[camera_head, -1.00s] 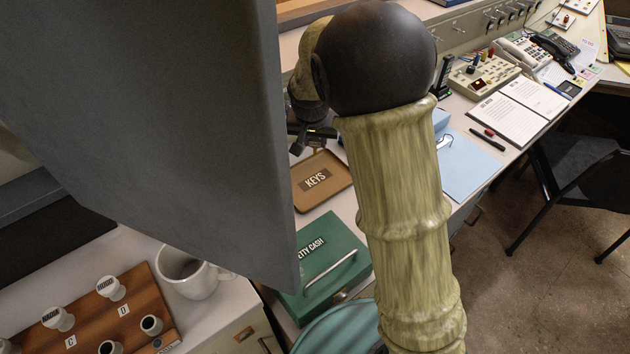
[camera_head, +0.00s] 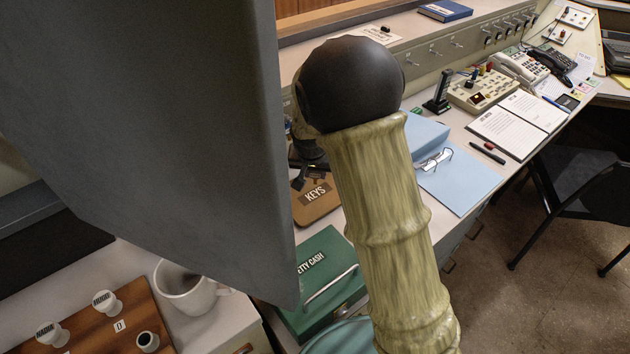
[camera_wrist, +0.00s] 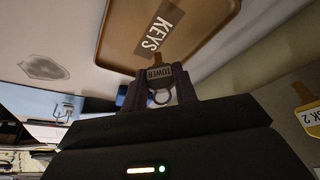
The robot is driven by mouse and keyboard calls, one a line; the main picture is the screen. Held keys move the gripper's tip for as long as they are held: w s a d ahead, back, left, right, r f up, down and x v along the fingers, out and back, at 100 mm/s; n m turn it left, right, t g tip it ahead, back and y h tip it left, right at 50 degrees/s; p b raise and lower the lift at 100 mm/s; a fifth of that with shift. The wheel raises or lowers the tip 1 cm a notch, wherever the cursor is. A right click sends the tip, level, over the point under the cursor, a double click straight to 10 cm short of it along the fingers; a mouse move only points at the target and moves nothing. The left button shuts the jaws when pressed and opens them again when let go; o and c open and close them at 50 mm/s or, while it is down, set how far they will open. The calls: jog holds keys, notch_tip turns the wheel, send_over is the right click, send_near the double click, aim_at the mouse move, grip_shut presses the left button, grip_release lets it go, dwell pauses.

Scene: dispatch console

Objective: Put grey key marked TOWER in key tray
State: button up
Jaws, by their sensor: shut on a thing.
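The key tray (camera_head: 318,215) is a shallow brown tray labelled KEYS; it also fills the upper middle of the wrist view (camera_wrist: 215,32). My gripper (camera_wrist: 160,88) is shut on the key marked TOWER (camera_wrist: 159,73), whose tag and a metal ring show between the fingers. The key lies at the tray's near rim in the wrist view; I cannot tell whether it touches the tray. In the head view my gripper (camera_head: 304,176) is at the tray's far left edge, partly hidden by my arm, and the key cannot be made out.
A green petty cash box (camera_head: 325,262) stands in front of the tray. A blue folder (camera_head: 458,180) with glasses lies to the right. A white mug (camera_head: 188,292) and a wooden rack (camera_head: 95,325) are at lower left. Another tag ending in 2 (camera_wrist: 309,116) shows at the wrist view's right.

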aim_at(315, 183)
jog(key=shift+f, duration=1.85)
jog(key=shift+f, duration=0.15)
jog(key=o, duration=0.9)
jog(key=v, duration=1.2)
jog(key=shift+p, duration=0.4)
